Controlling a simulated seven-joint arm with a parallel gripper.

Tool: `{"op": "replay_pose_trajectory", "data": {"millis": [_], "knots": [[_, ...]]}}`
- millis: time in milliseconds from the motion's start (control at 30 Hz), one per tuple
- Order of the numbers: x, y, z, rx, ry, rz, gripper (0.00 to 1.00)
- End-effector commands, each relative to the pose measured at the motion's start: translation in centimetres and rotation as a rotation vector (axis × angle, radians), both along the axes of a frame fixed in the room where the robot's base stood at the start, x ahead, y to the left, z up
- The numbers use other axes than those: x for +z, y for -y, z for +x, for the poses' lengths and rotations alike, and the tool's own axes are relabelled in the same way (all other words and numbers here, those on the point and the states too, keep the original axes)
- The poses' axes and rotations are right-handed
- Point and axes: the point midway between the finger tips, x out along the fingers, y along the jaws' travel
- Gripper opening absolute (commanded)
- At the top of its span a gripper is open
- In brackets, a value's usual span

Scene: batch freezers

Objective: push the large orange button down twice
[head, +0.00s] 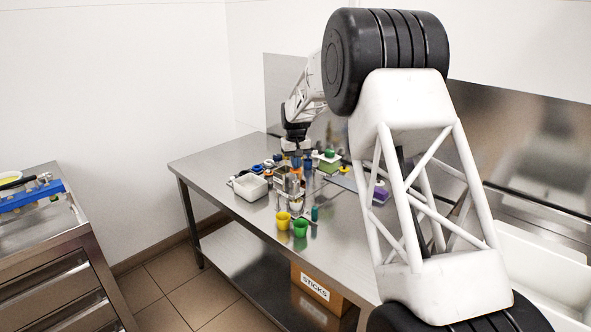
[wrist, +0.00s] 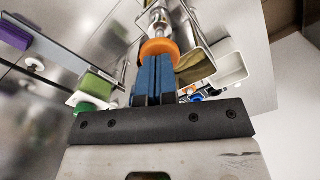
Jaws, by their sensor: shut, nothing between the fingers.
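The large orange button (wrist: 160,47) is a round orange cap on a pale metal stem in the wrist view, just beyond my fingertips. My gripper (wrist: 155,62) has its two blue fingers shut together, empty, with their tips over the near edge of the button. I cannot tell whether they touch it or whether it is pressed down. In the head view my gripper (head: 296,164) points down over the cluster on the steel table, and the button is too small to make out clearly.
The steel table (head: 205,164) holds a white bin (head: 250,186), a yellow cup (head: 283,221) and a green cup (head: 300,228) near the gripper. A green block (wrist: 97,84) and a purple block (wrist: 14,35) lie left in the wrist view. The table's left end is clear.

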Motion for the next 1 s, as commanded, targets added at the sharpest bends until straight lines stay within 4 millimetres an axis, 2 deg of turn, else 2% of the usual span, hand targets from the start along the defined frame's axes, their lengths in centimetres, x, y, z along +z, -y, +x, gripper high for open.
{"op": "replay_pose_trajectory", "data": {"millis": [400, 1000], "knots": [[1.7, 0.0, 0.0, 0.000, 0.001, 0.000, 0.00], [1.8, 0.0, 0.0, 0.000, 0.001, 0.000, 0.00]]}}
